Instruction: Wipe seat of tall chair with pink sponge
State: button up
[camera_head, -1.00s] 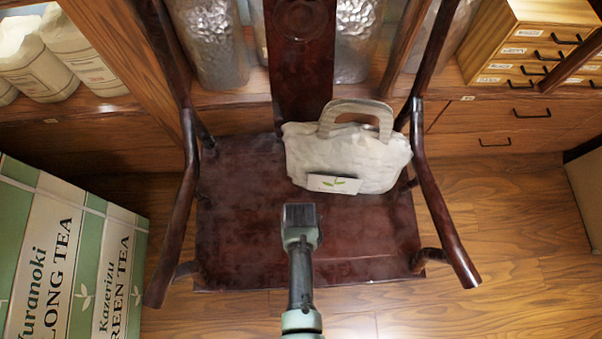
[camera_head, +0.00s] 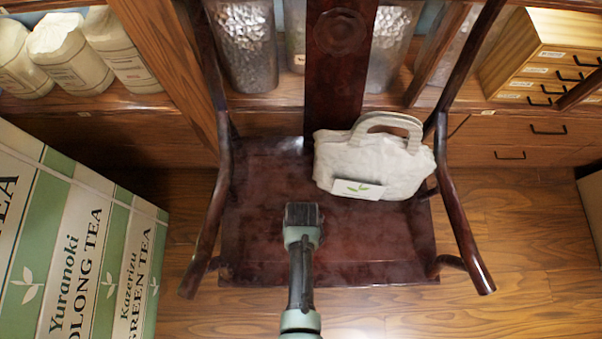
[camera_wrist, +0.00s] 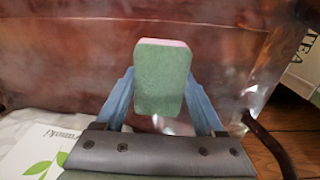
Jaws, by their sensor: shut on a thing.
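The tall chair's dark red-brown wooden seat (camera_head: 255,245) fills the middle of the head view, with arms on both sides and a back splat behind. Dull smudges show on the seat. My gripper (camera_head: 302,215) is over the seat, left of the bag; its fingers are hidden there. In the wrist view my gripper (camera_wrist: 162,88) has blue fingers shut on the sponge (camera_wrist: 162,78), which shows a green face and a thin pink top edge. The seat (camera_wrist: 70,60) lies beyond it. I cannot tell whether the sponge touches the seat.
A white cloth bag (camera_head: 375,165) with a leaf-marked card stands on the seat's back right. A tall green-and-white tea box (camera_head: 80,245) stands at left. Shelves with jars and a small drawer cabinet (camera_head: 545,60) are behind. Wooden floor (camera_head: 530,230) is clear at right.

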jog(key=shift+r+p, duration=1.7)
jog(key=shift+r, duration=0.4)
